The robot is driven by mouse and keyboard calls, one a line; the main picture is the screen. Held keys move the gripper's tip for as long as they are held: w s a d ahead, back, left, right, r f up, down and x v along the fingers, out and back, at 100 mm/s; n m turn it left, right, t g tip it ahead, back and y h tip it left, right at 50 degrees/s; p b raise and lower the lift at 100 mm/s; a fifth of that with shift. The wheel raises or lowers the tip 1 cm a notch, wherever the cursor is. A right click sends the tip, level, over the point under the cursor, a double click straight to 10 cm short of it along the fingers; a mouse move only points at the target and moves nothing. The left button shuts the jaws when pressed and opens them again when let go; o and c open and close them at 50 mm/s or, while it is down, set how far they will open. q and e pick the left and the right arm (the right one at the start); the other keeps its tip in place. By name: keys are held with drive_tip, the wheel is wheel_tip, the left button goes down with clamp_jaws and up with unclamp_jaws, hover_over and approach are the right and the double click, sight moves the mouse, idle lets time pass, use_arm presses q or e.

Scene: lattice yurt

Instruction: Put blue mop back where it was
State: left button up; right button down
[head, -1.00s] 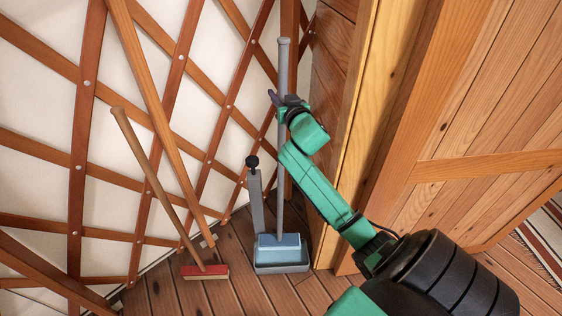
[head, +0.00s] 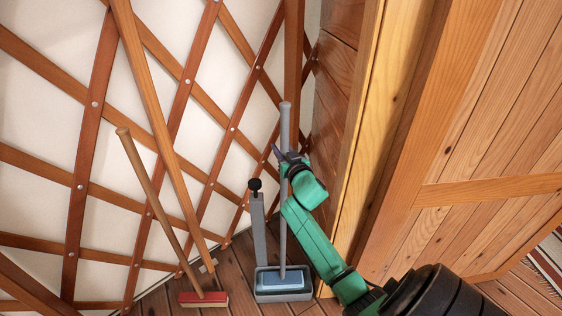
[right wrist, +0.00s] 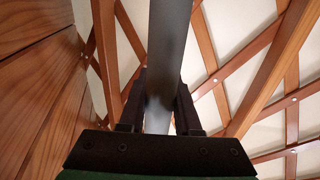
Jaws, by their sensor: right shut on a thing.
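The blue mop has a grey upright handle (head: 285,122) and a pale blue head (head: 283,281). Its head sits low inside the grey tray (head: 265,297) on the floor in the corner. The tray has a grey post with a black knob (head: 256,186) at its left. My right gripper (head: 284,160) is shut on the mop handle, partway up. In the right wrist view the handle (right wrist: 168,50) runs between the two fingers (right wrist: 158,100). My left gripper is in neither current view.
A red-headed broom (head: 204,299) leans against the lattice wall (head: 97,103) to the left of the tray. A wooden pole (head: 150,90) leans behind it. A wooden door frame (head: 352,150) stands close on the right.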

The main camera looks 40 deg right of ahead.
drive_tip(key=shift+f+b, duration=0.35)
drive_tip(key=shift+f, duration=1.4)
drive_tip(key=c, duration=0.6)
unclamp_jaws()
drive_tip(key=shift+s+f, duration=0.1)
drive_tip(key=shift+f, duration=0.05)
